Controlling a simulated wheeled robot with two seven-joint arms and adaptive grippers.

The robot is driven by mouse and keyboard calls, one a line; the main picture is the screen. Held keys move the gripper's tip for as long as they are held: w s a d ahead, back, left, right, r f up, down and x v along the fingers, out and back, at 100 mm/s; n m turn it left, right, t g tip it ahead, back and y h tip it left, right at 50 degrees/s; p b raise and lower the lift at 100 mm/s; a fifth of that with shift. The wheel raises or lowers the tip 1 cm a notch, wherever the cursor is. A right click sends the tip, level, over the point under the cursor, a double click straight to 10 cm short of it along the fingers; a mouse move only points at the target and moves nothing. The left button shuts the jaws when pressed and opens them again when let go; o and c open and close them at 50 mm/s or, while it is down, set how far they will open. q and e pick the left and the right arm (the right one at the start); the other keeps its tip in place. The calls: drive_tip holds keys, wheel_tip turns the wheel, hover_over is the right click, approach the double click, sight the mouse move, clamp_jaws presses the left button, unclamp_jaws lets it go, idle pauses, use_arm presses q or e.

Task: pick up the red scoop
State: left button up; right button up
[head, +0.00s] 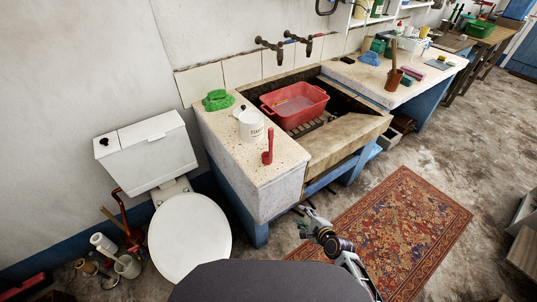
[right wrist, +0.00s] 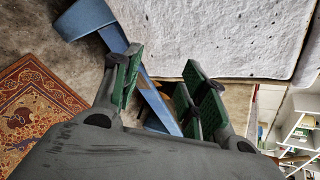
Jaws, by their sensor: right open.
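The red scoop (head: 267,150) is on the pale speckled stone counter (head: 235,165) left of the trough, near the counter's right edge, with its handle pointing up. My right gripper (head: 306,213) is low in front of the counter, below and to the right of the scoop, and apart from it. In the right wrist view my right gripper (right wrist: 163,88) shows its two green-padded fingers spread apart with nothing held between them. The scoop does not show in that view. My left gripper is out of view.
A white lidded canister (head: 251,126) and a green object (head: 217,100) stand near the scoop. A red basin (head: 295,104) sits in the trough. A white toilet (head: 190,240) is at the left; a patterned rug (head: 405,225) covers the floor at right.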

drive_tip(key=w+a+r+m+t+y, duration=0.1)
drive_tip(key=w+a+r+m, duration=0.15)
drive_tip(key=r, duration=0.55)
drive_tip(key=w+a+r+m+t+y, duration=0.1)
drive_tip(key=a+r+m+y, duration=0.15)
drive_tip(key=r, duration=0.65)
drive_tip(key=m+t+y, duration=0.2)
drive_tip(key=m, duration=0.2)
approach(271, 139)
drive_tip(key=v, duration=0.3)
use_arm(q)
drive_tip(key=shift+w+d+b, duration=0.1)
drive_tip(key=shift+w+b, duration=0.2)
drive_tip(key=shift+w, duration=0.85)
use_arm(e)
drive_tip(key=shift+w+a+r, duration=0.1)
drive_tip(key=shift+a+r, duration=0.05)
drive_tip(key=shift+a, duration=0.05)
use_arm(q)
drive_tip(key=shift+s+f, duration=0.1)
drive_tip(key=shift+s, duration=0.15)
use_arm(e)
drive_tip(key=shift+x, duration=4.35)
drive_tip(key=shift+w+d, duration=0.1)
